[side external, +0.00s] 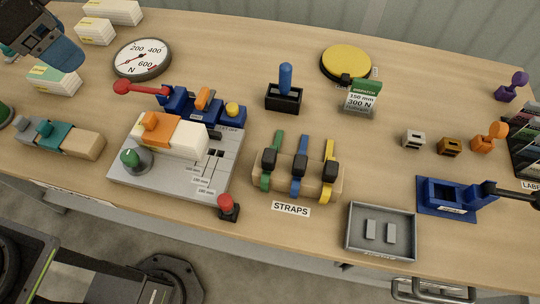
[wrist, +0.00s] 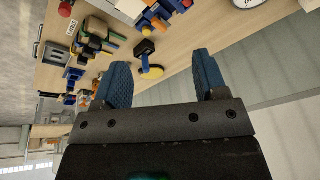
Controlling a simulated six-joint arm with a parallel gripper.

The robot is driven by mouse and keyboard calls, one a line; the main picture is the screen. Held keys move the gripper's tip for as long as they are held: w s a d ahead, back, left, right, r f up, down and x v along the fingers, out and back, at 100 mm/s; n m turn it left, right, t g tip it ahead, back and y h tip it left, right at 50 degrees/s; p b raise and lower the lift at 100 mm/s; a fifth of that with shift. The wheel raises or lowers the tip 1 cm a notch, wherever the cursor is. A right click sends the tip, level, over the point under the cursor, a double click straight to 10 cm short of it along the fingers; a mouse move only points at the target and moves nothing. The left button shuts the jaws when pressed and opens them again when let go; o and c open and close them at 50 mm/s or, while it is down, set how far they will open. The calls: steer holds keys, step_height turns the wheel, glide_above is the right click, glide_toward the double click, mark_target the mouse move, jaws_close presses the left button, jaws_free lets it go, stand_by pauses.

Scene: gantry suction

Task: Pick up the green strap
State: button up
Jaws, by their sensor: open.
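The green strap (side external: 277,150) lies over a wooden block (side external: 340,187) behind the "STRAPS" label in the side view. A blue strap (side external: 299,177) and a yellow strap (side external: 330,155) lie to its right on the same block. Each strap carries a black buckle-like piece. My gripper (wrist: 157,78) shows in the wrist view with two blue textured fingers apart and nothing between them. In the side view part of my gripper (side external: 62,52) is at the top left corner, far from the straps.
Left of the straps stands a grey fixture plate (side external: 120,180) with an orange and white part, and a red button (side external: 228,205). A grey tray (side external: 352,236) is at the front right. A blue tool in a black holder (side external: 284,98) stands behind the straps.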

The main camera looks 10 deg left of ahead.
steer(key=w+d+f+m+g, duration=0.25)
steer(key=w+d+m, duration=0.25)
steer(key=d, duration=0.7)
steer(key=m+y, duration=0.1)
steer(key=m, duration=0.5)
glide_above(269, 155)
step_height(269, 155, down, 10)
steer(key=shift+g, duration=0.35)
steer(key=f, duration=0.7)
steer(key=shift+w+a+f, duration=0.15)
steer(key=shift+w+f, duration=0.05)
steer(key=shift+f, duration=0.05)
steer(key=shift+s+f, duration=0.15)
steer(key=shift+f, duration=2.8)
steer(key=c, duration=1)
steer(key=shift+r, duration=0.1)
